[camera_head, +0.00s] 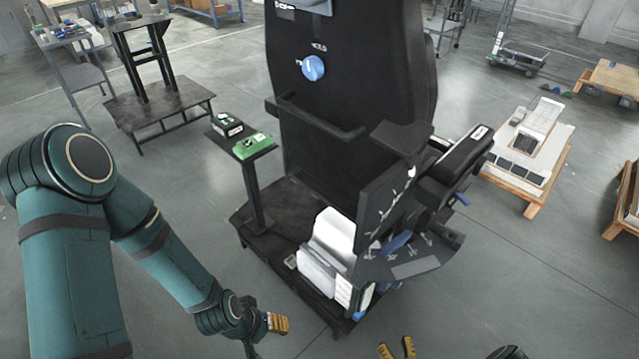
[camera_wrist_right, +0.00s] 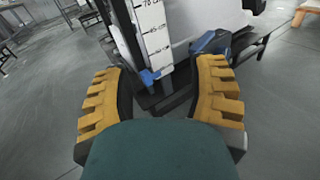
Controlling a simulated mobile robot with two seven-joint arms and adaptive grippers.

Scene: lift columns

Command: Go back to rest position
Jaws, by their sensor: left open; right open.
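My left arm comes in from the left in the head view, and its gripper (camera_head: 272,328) hangs low, left of the black station's base. One ridged yellow finger shows clearly; the rest is cut off or dark. My right gripper (camera_head: 397,347) shows at the bottom edge, its two yellow fingertips apart with nothing between them. The right wrist view shows the same gripper (camera_wrist_right: 160,92) open and empty. The tall black lift column (camera_head: 345,110) with a blue knob (camera_head: 313,68) stands ahead of both grippers, apart from them. A white measuring scale (camera_wrist_right: 152,35) shows beyond the right fingers.
A black table (camera_head: 160,105) stands behind left, and a pallet with white boxes (camera_head: 524,148) at right. Grey floor (camera_head: 540,285) is clear at lower right.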

